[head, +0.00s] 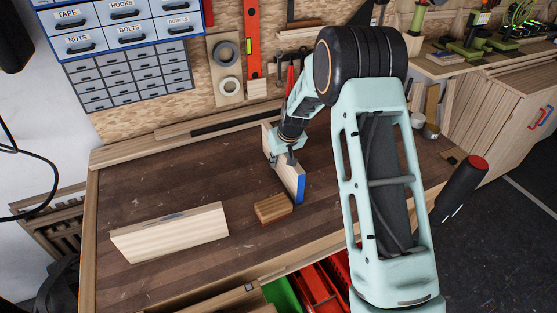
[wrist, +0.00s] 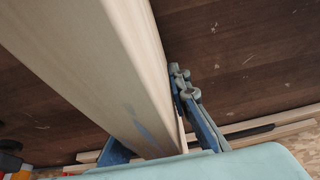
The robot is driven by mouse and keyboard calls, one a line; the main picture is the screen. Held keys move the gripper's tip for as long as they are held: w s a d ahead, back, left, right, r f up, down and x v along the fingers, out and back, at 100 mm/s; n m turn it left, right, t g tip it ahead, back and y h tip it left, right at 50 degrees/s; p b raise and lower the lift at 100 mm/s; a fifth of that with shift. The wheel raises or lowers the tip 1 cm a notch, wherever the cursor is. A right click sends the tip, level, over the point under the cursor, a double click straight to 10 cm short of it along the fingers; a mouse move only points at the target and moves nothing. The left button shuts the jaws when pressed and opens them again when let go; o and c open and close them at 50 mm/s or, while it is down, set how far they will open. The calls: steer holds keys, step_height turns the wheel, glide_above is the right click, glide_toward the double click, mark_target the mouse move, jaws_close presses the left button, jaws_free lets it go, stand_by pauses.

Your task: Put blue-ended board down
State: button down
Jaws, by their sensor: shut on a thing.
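The blue-ended board (head: 283,167) stands on its long edge at the middle of the workbench (head: 150,190), with its blue end (head: 301,184) facing the front. My gripper (head: 283,155) is shut on this board from above, near its middle. In the wrist view the pale board (wrist: 95,60) runs between the two fingers (wrist: 155,140). Its lower edge looks at or close to the bench top; I cannot tell whether it touches. The far part of the board is partly hidden behind my gripper.
A small brown wood block (head: 273,208) lies just in front of the board, near its blue end. A second pale board (head: 170,233) stands on edge at the front left. Wood strips (head: 180,133) lie along the back. The left middle of the bench is clear.

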steer(key=shift+f, duration=0.1)
steer(key=c, duration=1.8)
jaws_free()
